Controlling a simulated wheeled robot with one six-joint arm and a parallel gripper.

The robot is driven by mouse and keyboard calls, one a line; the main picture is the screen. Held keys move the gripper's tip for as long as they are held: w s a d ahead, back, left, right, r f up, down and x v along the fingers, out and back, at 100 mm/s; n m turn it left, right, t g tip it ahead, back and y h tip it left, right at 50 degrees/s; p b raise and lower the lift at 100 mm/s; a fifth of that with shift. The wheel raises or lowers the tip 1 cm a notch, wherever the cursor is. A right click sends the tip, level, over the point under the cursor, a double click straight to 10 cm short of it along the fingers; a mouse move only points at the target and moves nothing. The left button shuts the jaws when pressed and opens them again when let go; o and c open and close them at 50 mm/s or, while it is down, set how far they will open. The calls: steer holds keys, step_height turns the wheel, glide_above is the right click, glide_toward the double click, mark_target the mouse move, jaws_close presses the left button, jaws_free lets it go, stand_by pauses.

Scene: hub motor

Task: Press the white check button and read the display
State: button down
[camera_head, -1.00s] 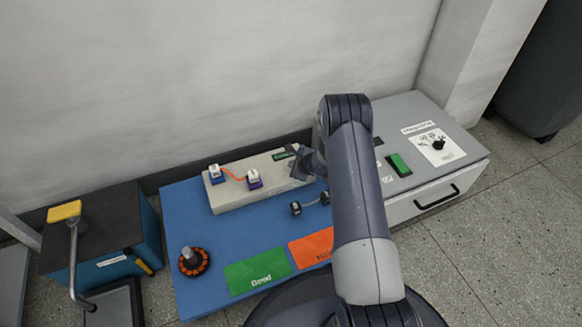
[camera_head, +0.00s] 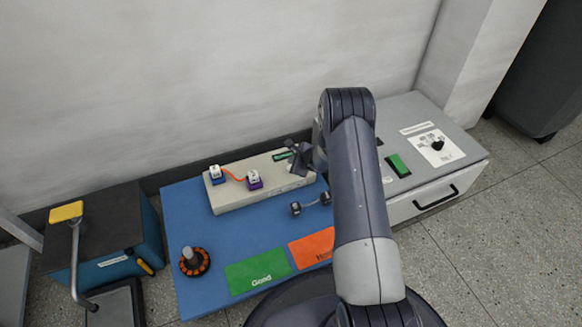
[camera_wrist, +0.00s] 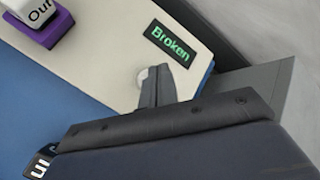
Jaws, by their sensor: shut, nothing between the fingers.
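The pale check box (camera_head: 228,198) stands at the back of the blue table. Its small display (camera_wrist: 170,44) reads "Broken" in green letters in the wrist view; in the head view the display (camera_head: 282,155) is too small to read. The white check button (camera_wrist: 142,76) shows only in part, a pale round edge behind my fingertips. My gripper (camera_wrist: 158,76) is shut and empty, its tips at the button; I cannot tell whether they touch it. In the head view my gripper (camera_head: 298,160) is over the right end of the box.
A purple-based "Out" block (camera_head: 254,180) and a blue-based block (camera_head: 216,175) sit on the box, joined by an orange cable. A dark hub motor (camera_head: 194,261) with an orange ring stands front left. Green "Good" (camera_head: 258,271) and orange (camera_head: 311,247) mats lie in front.

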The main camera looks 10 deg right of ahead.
steer(key=shift+r+p, duration=0.85)
steer(key=shift+r, duration=1.25)
